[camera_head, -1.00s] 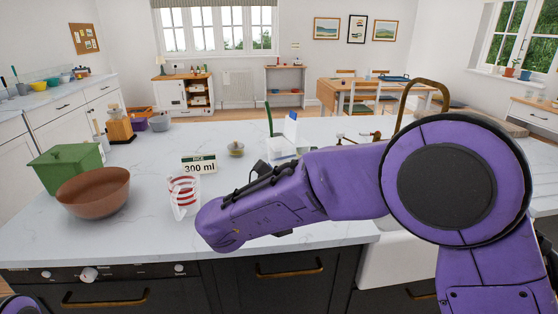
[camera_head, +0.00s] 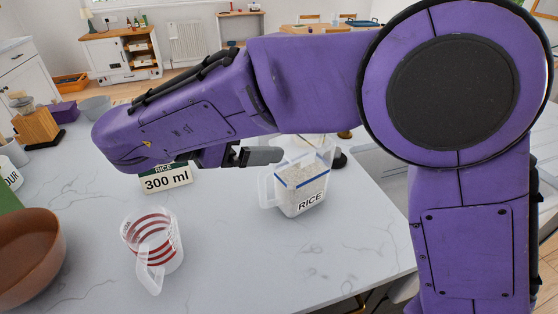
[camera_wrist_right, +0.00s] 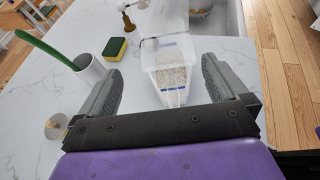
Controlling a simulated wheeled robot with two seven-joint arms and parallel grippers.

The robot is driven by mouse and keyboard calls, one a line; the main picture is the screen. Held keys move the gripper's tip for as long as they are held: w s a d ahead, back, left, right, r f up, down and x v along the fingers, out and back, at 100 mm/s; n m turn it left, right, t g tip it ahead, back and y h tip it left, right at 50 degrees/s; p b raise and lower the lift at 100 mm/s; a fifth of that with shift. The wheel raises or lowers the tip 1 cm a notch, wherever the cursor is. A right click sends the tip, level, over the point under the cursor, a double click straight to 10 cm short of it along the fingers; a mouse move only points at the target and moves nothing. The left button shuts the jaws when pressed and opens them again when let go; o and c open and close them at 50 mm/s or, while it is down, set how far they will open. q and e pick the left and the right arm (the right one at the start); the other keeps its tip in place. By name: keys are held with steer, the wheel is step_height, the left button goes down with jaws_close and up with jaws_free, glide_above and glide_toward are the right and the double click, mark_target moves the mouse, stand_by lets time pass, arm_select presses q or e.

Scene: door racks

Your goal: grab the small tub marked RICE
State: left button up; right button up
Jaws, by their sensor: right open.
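The clear tub marked RICE (camera_head: 303,190) stands upright on the marble counter, holding white rice, with a blue band near its top and a handle on its left. My right gripper (camera_head: 262,155) is just behind and left of the tub's top, partly hidden by my own arm. In the right wrist view, the gripper (camera_wrist_right: 162,74) is open and the tub (camera_wrist_right: 171,82) shows between and beyond its two fingers. I see no contact with the tub. My left gripper is out of view.
A clear measuring jug with red stripes (camera_head: 154,245) and a "RICE 300 ml" card (camera_head: 166,180) stand left of the tub. A brown bowl (camera_head: 28,252) is far left. The wrist view shows a sponge (camera_wrist_right: 115,49) and a cup with a green brush (camera_wrist_right: 88,67).

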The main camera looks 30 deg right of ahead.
mark_target(291, 144)
steer(key=p+x, duration=0.1)
steer(key=x, duration=0.2)
steer(key=p+x, duration=0.1)
steer(key=x, duration=0.3)
steer(key=s+p+x, duration=0.1)
steer(key=x, duration=0.2)
steer(key=shift+d+f, duration=0.15)
steer(key=shift+f, duration=0.15)
steer(key=c, duration=1.8)
